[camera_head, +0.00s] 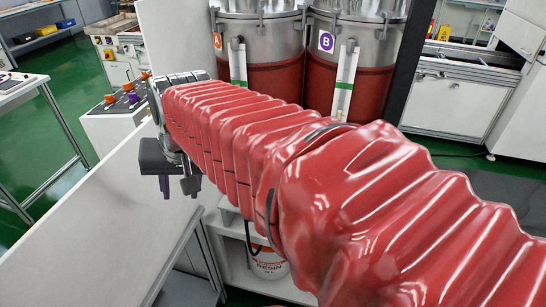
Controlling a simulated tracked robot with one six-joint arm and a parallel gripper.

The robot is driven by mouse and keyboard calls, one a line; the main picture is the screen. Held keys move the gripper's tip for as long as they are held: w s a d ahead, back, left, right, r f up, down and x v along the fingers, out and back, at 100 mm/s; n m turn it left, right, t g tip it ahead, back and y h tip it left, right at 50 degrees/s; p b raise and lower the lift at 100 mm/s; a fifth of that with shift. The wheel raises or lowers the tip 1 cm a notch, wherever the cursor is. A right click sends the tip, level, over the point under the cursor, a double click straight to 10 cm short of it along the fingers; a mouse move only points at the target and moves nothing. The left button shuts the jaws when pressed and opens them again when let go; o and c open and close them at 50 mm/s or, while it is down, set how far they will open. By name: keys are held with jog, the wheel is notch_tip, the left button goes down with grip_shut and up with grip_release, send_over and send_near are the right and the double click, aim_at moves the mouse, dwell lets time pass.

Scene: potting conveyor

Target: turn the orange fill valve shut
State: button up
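My gripper (172,180) is a dark grey block with short fingers at the far end of my red-sleeved arm, left of centre. Its tips point down and nothing is seen in it; the gap between the fingers is unclear. My arm hides much of the middle.
Two steel tanks (260,30) with red lower parts stand behind my arm; the right one has a purple B label (326,41). A white panel (110,225) lies at front left. A resin bucket (268,262) stands low under the arm.

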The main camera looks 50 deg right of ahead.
jog(key=w+d+f+m+g+y, duration=0.15)
jog(key=w+d+m, duration=0.25)
jog(key=d+m, duration=0.55)
jog(key=w+d+f+m+h, duration=0.1)
jog(key=w+d+f+m, duration=0.2)
jog(key=d, duration=1.1)
jog(key=s+d+f+m, duration=0.2)
jog(key=d+m, duration=0.1)
jog(key=d, duration=0.4)
jog(key=s+d+f+m+t+y, duration=0.1)
jog(key=s+d+f+m, duration=0.1)
jog(key=d+m, duration=0.2)
jog(key=s+d+f+m, duration=0.2)
jog(key=d+f+m, duration=0.1)
jog(key=d, duration=0.7)
jog(key=shift+d+m, duration=0.25)
jog(key=shift+m, duration=0.3)
jog(key=shift+f+y, duration=0.2)
jog(key=shift+y, duration=0.05)
jog(key=x, duration=1.3)
jog(key=shift+w+a+f, duration=0.1)
jog(key=shift+w+f, duration=0.15)
